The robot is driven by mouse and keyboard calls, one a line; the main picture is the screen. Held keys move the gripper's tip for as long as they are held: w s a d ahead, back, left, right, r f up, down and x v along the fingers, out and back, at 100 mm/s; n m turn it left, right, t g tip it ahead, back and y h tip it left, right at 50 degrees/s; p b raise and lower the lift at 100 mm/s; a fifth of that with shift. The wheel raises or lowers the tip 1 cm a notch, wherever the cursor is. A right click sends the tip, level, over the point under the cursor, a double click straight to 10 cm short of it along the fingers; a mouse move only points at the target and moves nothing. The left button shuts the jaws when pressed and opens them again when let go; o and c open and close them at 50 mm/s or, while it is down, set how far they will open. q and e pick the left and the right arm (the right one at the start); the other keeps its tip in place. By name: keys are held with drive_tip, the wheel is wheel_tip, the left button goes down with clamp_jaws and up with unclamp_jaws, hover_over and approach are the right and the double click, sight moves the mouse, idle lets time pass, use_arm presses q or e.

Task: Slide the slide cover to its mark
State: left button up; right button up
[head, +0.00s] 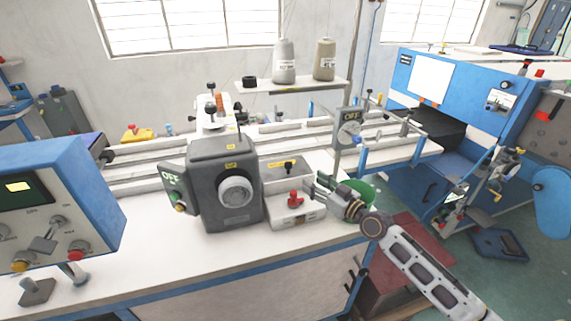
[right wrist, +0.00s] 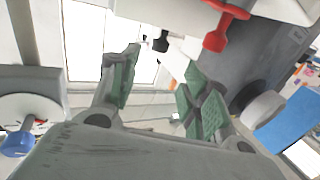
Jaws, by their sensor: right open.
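A small pale grey box (head: 298,216) stands on the white bench, with a red knob (head: 294,198) on its front part. Behind the knob is a raised grey panel with a yellow label and a small black knob (head: 288,167). This panel may be the slide cover; I cannot make out a mark. My right gripper (head: 314,188) is open and empty, just right of the box. In the right wrist view its green-padded fingers (right wrist: 163,60) are spread, with the red knob (right wrist: 216,36) and black knob (right wrist: 160,41) beyond them. My left gripper is not in view.
A dark grey machine housing (head: 222,165) with a round dial stands left of the box. A grey post with a dial (head: 349,128) and a green round object (head: 360,189) are behind my right gripper.

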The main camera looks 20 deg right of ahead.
sight(291, 166)
drive_tip(key=shift+s, duration=0.15)
drive_tip(key=shift+p+x, duration=0.7)
drive_tip(key=shift+x, duration=2.9)
drive_tip(key=shift+w+a+r, duration=0.1)
drive_tip(key=shift+w+a, duration=0.15)
drive_tip(key=shift+w, duration=0.4)
drive_tip(key=shift+x, duration=1.4)
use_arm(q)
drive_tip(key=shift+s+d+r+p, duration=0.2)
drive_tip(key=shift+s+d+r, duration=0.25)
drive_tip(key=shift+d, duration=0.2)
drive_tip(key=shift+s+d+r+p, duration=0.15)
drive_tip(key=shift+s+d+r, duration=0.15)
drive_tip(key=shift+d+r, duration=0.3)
use_arm(e)
drive_tip(key=shift+x, duration=1.25)
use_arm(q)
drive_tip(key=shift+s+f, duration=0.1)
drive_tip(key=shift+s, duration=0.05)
